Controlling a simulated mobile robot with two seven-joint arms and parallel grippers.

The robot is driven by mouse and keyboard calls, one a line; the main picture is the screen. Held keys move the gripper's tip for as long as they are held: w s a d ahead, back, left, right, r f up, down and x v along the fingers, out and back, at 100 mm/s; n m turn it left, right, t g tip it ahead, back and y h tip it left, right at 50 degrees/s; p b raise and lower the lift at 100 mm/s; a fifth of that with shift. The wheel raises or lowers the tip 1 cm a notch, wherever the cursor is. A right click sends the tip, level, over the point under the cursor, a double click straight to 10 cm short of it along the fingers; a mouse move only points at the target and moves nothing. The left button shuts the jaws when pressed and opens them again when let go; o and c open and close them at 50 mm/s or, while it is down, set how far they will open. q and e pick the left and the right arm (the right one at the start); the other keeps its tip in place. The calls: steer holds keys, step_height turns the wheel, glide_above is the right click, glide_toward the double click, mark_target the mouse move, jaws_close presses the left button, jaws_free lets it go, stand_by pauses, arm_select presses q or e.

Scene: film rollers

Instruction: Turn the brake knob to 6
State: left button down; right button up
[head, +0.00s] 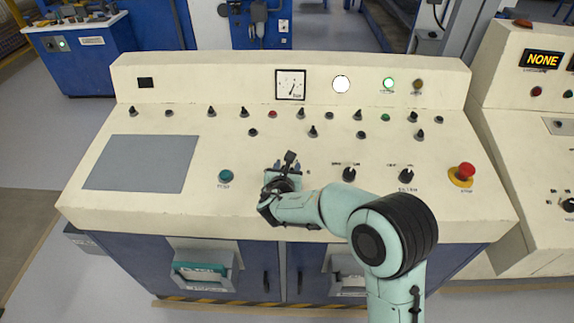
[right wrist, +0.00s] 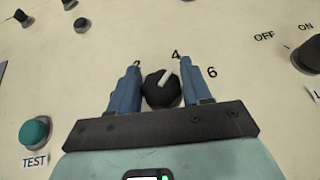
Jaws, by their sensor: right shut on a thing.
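The brake knob (right wrist: 162,90) is black with a white pointer line, set on the cream console. In the right wrist view it sits between the two blue fingers of my right gripper (right wrist: 160,72), which is shut on it. The pointer slants up and to the right, toward the "4" mark (right wrist: 175,55). The "6" mark (right wrist: 212,72) is right of the right finger. Another mark near the left fingertip is partly hidden. In the head view my right gripper (head: 284,178) covers the knob. My left gripper is not in view.
A teal TEST button (right wrist: 34,131) is left of the gripper. An OFF/ON knob (right wrist: 308,54) is to the right. In the head view a red emergency button (head: 466,169) stands further right, and several small switches line the console behind. A grey panel (head: 139,163) lies left.

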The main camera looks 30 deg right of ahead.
steer(key=m+g+h+p, duration=0.2)
steer(key=m+g, duration=0.1)
steer(key=shift+r+m+h, duration=0.1)
steer(key=shift+m+h, duration=0.2)
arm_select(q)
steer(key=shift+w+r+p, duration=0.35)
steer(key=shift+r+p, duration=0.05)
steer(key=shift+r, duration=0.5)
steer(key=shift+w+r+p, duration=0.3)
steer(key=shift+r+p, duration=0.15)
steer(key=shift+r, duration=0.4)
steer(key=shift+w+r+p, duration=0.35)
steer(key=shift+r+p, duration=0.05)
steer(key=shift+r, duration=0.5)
arm_select(e)
steer(key=shift+m+g+h, duration=0.8)
steer(key=shift+m+g, duration=0.5)
steer(key=shift+m, duration=0.2)
steer(key=o, duration=1)
steer(key=shift+s, duration=0.1)
steer(key=shift+c, duration=0.2)
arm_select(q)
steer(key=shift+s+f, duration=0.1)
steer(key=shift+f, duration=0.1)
arm_select(e)
steer(key=v, duration=1.3)
steer(key=shift+a+r, duration=0.1)
